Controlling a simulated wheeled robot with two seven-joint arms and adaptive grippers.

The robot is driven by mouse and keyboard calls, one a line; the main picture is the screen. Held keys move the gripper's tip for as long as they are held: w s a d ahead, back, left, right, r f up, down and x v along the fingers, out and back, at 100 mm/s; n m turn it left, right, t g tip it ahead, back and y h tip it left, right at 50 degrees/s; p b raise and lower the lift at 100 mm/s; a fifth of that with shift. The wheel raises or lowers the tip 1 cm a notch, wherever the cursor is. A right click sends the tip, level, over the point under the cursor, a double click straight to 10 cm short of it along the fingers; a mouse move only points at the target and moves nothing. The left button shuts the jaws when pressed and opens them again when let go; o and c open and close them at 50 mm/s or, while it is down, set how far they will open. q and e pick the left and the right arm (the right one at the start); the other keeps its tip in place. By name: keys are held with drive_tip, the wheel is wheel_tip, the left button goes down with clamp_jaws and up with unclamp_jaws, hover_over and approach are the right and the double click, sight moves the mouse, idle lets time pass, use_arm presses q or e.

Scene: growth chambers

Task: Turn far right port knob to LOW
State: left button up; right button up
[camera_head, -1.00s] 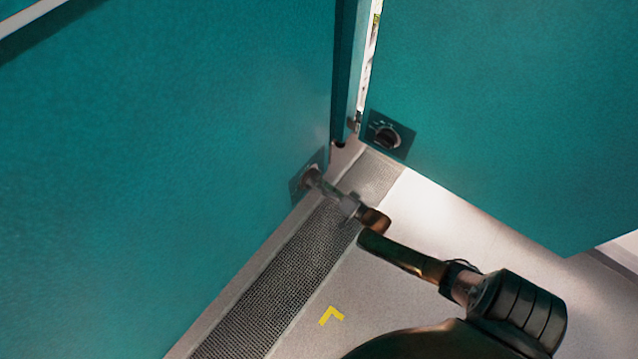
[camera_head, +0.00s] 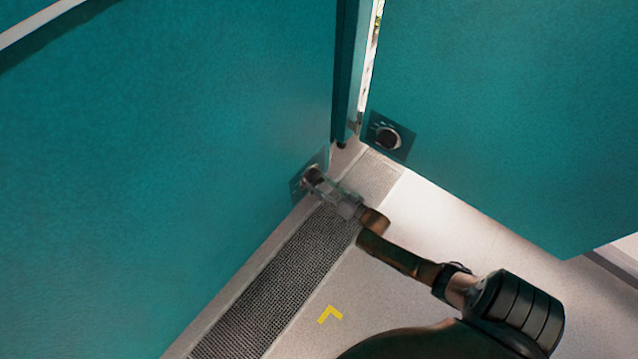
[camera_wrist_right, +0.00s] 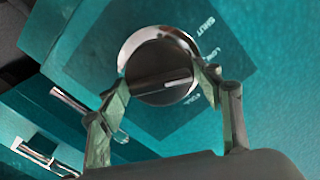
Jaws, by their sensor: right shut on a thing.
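A round dark knob with a bright metal rim (camera_wrist_right: 160,70) sits on a dark plate (camera_wrist_right: 222,85) lettered SHUT, LOW and FULL in the right wrist view. Its white pointer line faces the lettered side; I cannot tell whether it lines up exactly with LOW. In the head view this knob (camera_head: 313,176) is low on the left teal panel, partly hidden by my gripper. My right gripper (camera_wrist_right: 168,82) has its two fingers shut on opposite sides of the knob; it also shows in the head view (camera_head: 320,182). My left gripper is not in view.
A second knob (camera_head: 387,137) on a dark plate is low on the right teal panel (camera_head: 500,110), clear of my arm. A mesh grating strip (camera_head: 285,270) runs along the floor below the left panel. A yellow corner mark (camera_head: 330,314) lies on the pale floor.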

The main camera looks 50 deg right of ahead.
drive_tip(key=shift+f, duration=0.1)
drive_tip(key=o, duration=0.9)
drive_tip(key=shift+o, duration=0.4)
drive_tip(key=shift+s, duration=0.15)
drive_tip(key=s+d, duration=0.1)
drive_tip(key=s, duration=1)
drive_tip(key=shift+s, duration=0.35)
drive_tip(key=shift+s, duration=0.1)
